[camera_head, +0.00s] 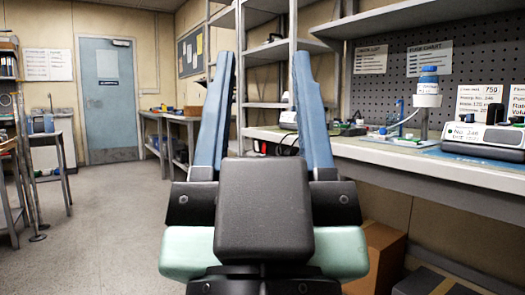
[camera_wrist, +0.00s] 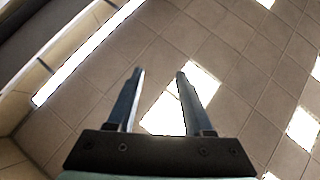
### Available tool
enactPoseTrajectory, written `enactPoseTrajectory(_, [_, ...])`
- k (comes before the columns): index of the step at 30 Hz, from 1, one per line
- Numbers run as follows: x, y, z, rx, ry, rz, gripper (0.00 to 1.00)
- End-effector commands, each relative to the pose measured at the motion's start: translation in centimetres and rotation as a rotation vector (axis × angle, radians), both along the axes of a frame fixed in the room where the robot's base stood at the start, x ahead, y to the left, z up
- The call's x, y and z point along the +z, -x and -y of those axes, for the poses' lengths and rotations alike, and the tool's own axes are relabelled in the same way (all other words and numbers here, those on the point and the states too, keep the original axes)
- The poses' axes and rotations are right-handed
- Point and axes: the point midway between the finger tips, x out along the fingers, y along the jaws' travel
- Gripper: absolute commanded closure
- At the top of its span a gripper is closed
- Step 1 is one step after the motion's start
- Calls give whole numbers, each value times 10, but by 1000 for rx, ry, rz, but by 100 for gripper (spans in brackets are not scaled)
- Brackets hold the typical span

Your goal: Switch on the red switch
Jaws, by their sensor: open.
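My gripper (camera_head: 263,58) is open and empty. Its two blue fingers point up and away from me in the head view, in front of the bench area. A small red spot (camera_head: 263,147) shows between the fingers in the head view, near the bench's left end. It may be the red switch, but it is too small to tell. A pale pump-like device (camera_head: 485,138) with a green-marked label sits on the bench at the right. No switch shows in the wrist view.
The long bench (camera_head: 400,158) runs along the right wall, with a shelf (camera_head: 440,20) above it. A blue-capped bottle (camera_head: 428,80) stands on a holder there. Cardboard boxes (camera_head: 383,250) are under the bench. The floor (camera_head: 100,240) at left is open towards a blue door (camera_head: 108,100).

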Motion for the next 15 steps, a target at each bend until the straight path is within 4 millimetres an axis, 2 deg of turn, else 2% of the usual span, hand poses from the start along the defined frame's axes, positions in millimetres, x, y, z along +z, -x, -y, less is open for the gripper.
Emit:
enactPoseTrajectory(1, [10, 0, 0, 0, 0, 0, 60])
enactPoseTrajectory(5, [36, 0, 0, 0, 0, 0, 83])
enactPoseTrajectory(8, [64, 0, 0, 0, 0, 0, 100])
enactPoseTrajectory(15, [146, 0, 0, 1, 1, 1, 100])
